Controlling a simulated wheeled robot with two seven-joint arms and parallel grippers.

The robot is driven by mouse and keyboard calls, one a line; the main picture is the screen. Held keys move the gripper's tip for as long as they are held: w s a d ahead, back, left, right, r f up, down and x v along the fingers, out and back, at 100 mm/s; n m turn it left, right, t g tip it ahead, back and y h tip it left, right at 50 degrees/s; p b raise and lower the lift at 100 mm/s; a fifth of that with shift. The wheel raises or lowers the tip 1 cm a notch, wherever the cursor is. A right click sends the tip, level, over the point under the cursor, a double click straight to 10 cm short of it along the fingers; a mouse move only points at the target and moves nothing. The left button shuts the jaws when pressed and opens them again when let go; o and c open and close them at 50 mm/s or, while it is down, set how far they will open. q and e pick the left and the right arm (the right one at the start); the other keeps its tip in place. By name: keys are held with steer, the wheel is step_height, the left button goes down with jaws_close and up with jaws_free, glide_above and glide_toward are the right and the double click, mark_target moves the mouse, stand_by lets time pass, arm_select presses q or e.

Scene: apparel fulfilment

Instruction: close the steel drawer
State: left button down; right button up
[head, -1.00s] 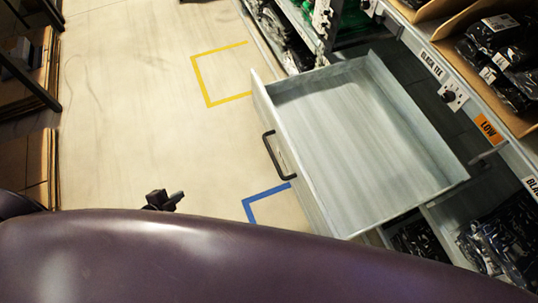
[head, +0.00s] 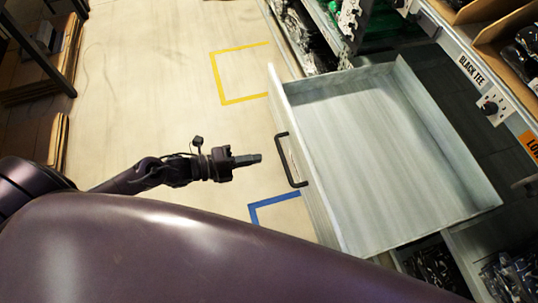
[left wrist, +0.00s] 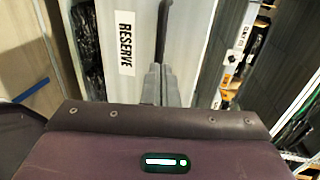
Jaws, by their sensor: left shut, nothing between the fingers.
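The steel drawer (head: 375,150) is pulled far out of the shelving and looks empty inside. Its dark bar handle (head: 289,160) is on the front panel, facing left. My left gripper (head: 256,159) is shut and empty. Its fingertips point at the handle, with a small gap to its left in the head view. In the left wrist view, the shut fingers (left wrist: 161,80) are in front of the pale drawer front (left wrist: 183,35), and the dark handle (left wrist: 163,25) appears just beyond them. A RESERVE label (left wrist: 125,45) is beside it. My right gripper is not in view.
Shelving with bagged black garments (head: 430,265) and cardboard bins (head: 490,30) surrounds the drawer. Yellow (head: 240,100) and blue (head: 253,213) floor markings lie left of it. The floor to the left is mostly clear, with a dark rack (head: 40,60) at the far left.

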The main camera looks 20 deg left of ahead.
arm_select(q)
steer(key=x, duration=0.5)
steer(key=shift+d, duration=0.1)
